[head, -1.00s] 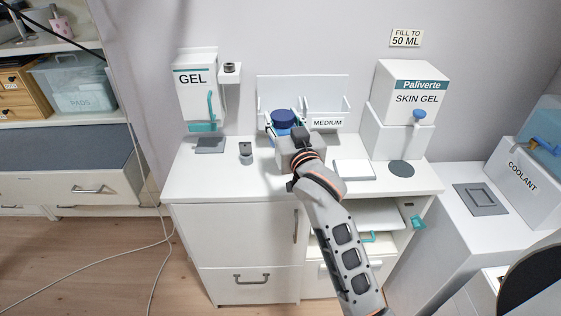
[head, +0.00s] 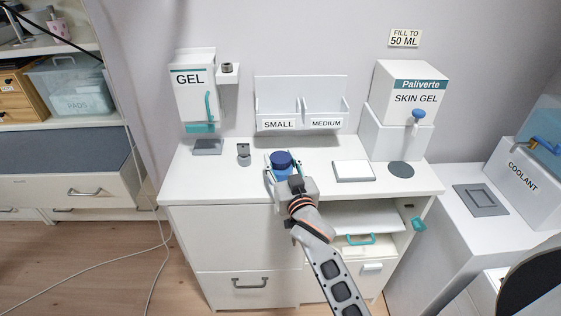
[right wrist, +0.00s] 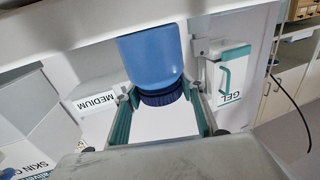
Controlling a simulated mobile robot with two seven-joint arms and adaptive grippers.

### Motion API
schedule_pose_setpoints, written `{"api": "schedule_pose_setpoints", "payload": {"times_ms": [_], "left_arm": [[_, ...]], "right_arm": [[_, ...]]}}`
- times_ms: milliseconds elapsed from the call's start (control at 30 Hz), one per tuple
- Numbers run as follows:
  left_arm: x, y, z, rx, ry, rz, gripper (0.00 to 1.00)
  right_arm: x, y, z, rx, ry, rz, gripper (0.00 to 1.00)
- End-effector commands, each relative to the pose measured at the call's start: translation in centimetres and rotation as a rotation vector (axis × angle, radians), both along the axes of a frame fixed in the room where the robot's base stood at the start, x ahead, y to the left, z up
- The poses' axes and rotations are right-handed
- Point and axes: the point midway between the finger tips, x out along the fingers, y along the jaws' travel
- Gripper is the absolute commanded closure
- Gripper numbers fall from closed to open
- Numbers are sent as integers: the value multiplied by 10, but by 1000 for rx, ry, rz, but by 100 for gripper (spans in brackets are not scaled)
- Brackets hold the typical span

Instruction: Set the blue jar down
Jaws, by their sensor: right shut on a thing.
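The blue jar (head: 282,159) has a dark blue lid and stands about upright over the white counter (head: 225,180), in front of the labelled bins. Its blue body also shows in the right wrist view (right wrist: 150,55), where the picture is upside down. My right gripper (head: 279,171) is shut on the jar, with a teal finger on either side of it. The arm hides the jar's base in the head view, so I cannot tell whether it touches the counter. My left gripper is not in view.
SMALL and MEDIUM bins (head: 301,108) are at the back. A gel dispenser (head: 194,90) and small grey fitting (head: 243,154) are left; a white pad (head: 353,171), grey disc (head: 401,169) and skin gel box (head: 410,95) are right. Counter beside the jar is clear.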

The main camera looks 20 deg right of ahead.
Motion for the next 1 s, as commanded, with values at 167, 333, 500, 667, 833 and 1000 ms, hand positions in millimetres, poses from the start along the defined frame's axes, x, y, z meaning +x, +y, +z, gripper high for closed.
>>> {"api": "schedule_pose_setpoints", "payload": {"times_ms": [167,333,500,667,833,1000], "left_arm": [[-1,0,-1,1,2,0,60],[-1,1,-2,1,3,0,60],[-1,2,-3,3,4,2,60],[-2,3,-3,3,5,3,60],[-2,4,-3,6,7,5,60],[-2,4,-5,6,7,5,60]], "right_arm": [[0,0,1,1,-1,0,83],[0,0,-1,0,0,0,43],[0,0,-1,0,0,0,43],[0,0,-1,0,0,0,43],[-10,0,0,1,1,0,43],[-40,2,-1,2,2,0,43]]}}
